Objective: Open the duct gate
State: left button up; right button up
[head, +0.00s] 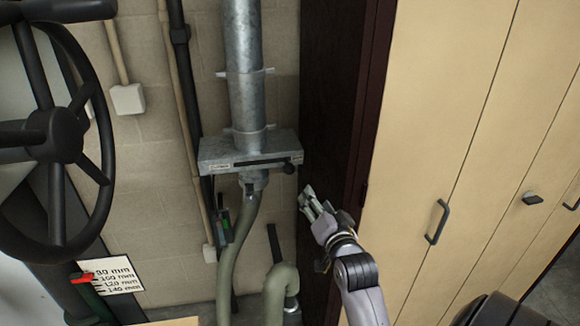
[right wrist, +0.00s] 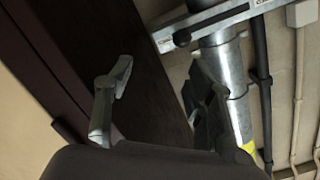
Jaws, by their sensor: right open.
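The duct gate (head: 228,152) is a flat grey metal box on a vertical metal duct, with a dark slot along its front. A round black knob (head: 289,168) sits at its right end. The gate (right wrist: 218,22) and knob (right wrist: 182,37) also show in the right wrist view, past the fingertips. My right gripper (head: 308,200) is open and empty, below and slightly right of the knob, not touching it. In the right wrist view its fingers (right wrist: 165,80) are spread apart. My left gripper is not in view.
A dark cabinet side (head: 335,90) stands close to the right of the gate, by my right gripper. Beige cabinet doors (head: 430,130) with handles are further right. A flexible hose (head: 236,240) hangs below the gate. A large black handwheel (head: 55,135) is at the left.

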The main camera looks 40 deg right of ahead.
aim_at(290, 172)
jog(key=w+a+n+t, duration=0.1)
jog(key=a+n, duration=0.3)
jog(key=n, duration=0.1)
jog(key=shift+h, duration=0.4)
jog(key=p+x, duration=0.2)
jog(key=x, duration=0.6)
jog(key=p+x, duration=0.2)
jog(key=x, duration=0.7)
jog(key=shift+w+d+r+p, duration=0.1)
jog(key=shift+d+r+p, duration=0.1)
jog(key=shift+p, duration=0.2)
jog(key=shift+c, duration=0.5)
grip_shut()
jog(key=shift+a, duration=0.15)
